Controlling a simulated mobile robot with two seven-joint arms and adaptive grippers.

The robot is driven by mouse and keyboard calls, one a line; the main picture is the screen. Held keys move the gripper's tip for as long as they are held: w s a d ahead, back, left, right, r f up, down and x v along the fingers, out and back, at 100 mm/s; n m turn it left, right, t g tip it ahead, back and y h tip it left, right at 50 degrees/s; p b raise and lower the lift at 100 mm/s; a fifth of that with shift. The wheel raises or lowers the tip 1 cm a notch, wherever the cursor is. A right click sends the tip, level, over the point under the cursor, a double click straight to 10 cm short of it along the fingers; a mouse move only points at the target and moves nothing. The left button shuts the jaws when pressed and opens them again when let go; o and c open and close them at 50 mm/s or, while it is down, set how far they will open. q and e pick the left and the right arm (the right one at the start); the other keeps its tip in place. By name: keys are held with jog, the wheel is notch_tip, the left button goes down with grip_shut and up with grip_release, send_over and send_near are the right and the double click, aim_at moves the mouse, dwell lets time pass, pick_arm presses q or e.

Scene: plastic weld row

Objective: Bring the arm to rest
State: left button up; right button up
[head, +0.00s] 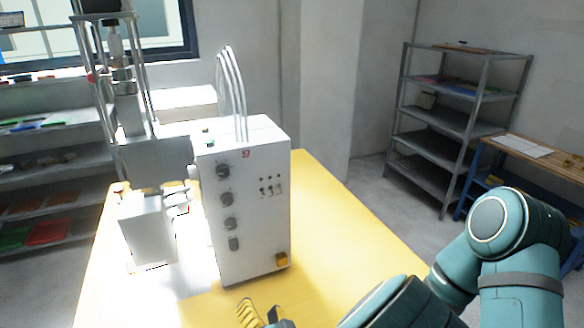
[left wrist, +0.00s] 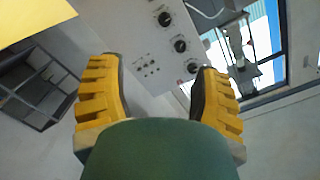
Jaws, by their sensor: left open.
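My left gripper (head: 260,310) shows at the bottom edge of the head view, partly cut off, in front of the white control box (head: 243,205) and over the yellow table (head: 335,235). In the left wrist view its two yellow ribbed fingers (left wrist: 159,92) stand wide apart, with nothing between them. The control box (left wrist: 150,40) lies beyond the fingertips in that view, apart from them as far as I can tell. My teal arm links fill the lower right of the head view. No right gripper is visible.
A welding press (head: 150,160) stands left of the control box, with a white block (head: 146,228) under its head. A grey shelf rack (head: 455,120) and a blue workbench (head: 530,150) stand at the right. Another shelf (head: 60,165) is at the left. The table's right side looks clear.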

pick_arm(q)
jog(key=a+f+n+g+h+b, duration=0.1)
jog(key=a+f+g+h, duration=0.2)
jog(key=f, duration=0.7)
jog(key=s+f+n+g+h+b, duration=0.3)
jog(key=s+f+g+h, duration=0.4)
jog(key=f+g, duration=0.4)
jog(key=shift+s+a+f+n+h+b, duration=0.4)
jog(key=shift+s+f+n, duration=0.45)
jog(key=shift+f, duration=0.15)
pick_arm(e)
jog(key=shift+a+f, duration=0.15)
jog(key=shift+f, duration=1.25)
jog(key=shift+a+f, duration=0.15)
jog(key=shift+f, duration=1.2)
pick_arm(q)
jog(key=c, duration=0.3)
jog(key=shift+c, duration=0.2)
